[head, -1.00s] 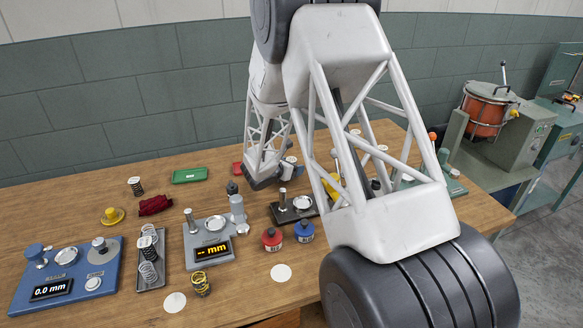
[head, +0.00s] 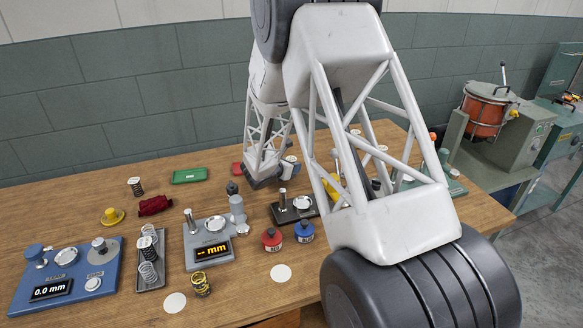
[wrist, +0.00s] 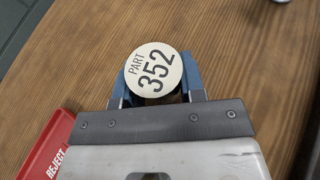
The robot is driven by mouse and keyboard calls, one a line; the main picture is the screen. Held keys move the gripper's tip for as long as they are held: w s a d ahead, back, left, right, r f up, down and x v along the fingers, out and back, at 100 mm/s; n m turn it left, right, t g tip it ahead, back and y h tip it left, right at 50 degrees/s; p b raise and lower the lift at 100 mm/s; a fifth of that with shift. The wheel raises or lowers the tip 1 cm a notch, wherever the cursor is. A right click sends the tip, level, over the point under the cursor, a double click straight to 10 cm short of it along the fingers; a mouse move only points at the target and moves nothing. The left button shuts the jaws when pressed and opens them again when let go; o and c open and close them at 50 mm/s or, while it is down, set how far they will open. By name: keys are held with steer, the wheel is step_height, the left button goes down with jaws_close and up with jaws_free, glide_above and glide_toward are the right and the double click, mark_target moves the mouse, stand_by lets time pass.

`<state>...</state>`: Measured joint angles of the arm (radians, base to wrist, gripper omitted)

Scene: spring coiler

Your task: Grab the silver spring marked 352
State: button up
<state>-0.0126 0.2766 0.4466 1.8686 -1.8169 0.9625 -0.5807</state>
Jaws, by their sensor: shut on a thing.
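A round cream disc marked "PART 352" (wrist: 154,70) shows in the wrist view, between the two blue fingers of my gripper (wrist: 160,78). It is the label on top of the spring marked 352; the coils below it are hidden by the disc and the fingers. My gripper is shut on this spring. The table's wood is behind it, and I cannot tell whether the spring touches it.
A red tray marked REJECT (wrist: 50,145) lies close by at left in the wrist view. In the head view, a green tray (head: 189,176), a dark tray of springs (head: 150,280), a blue gauge (head: 65,280), a grey gauge (head: 210,243) and red and blue bottles (head: 272,240) crowd the table.

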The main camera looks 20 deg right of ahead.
mark_target(292, 159)
step_height(292, 159, up, 10)
steer(key=shift+f, duration=0.15)
stand_by(0.4)
